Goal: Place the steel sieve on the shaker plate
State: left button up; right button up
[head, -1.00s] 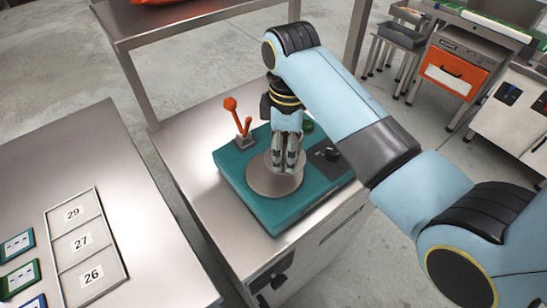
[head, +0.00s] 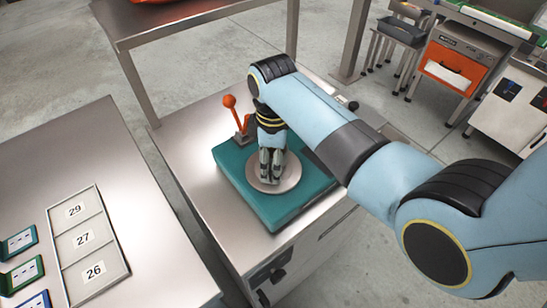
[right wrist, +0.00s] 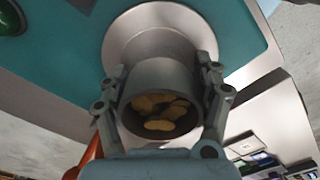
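The shaker plate (head: 291,178) is a round grey disc on a teal machine (head: 240,178) standing on a steel bench. It also shows in the right wrist view (right wrist: 122,40). My right gripper (head: 270,178) points down over the plate. In the right wrist view its fingers (right wrist: 162,72) press on both sides of a grey, cup-shaped vessel, which I take to be the steel sieve (right wrist: 158,72). Several yellowish-brown pieces lie inside it. The sieve is over the plate; I cannot tell whether its base touches. In the head view the fingers largely hide it. My left gripper is out of view.
An orange-knobbed lever (head: 231,104) rises at the machine's back left. A raised steel shelf (head: 180,28) stands behind. A side table (head: 140,265) at left carries a tray numbered 29, 27, 26 (head: 84,240) and several framed cards. A gap separates table and bench.

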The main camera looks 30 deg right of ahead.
jog(key=shift+o, duration=1.2)
notch_tip(320, 180, up, 12)
jog(key=shift+r+b, duration=0.2)
jog(key=shift+b, duration=0.2)
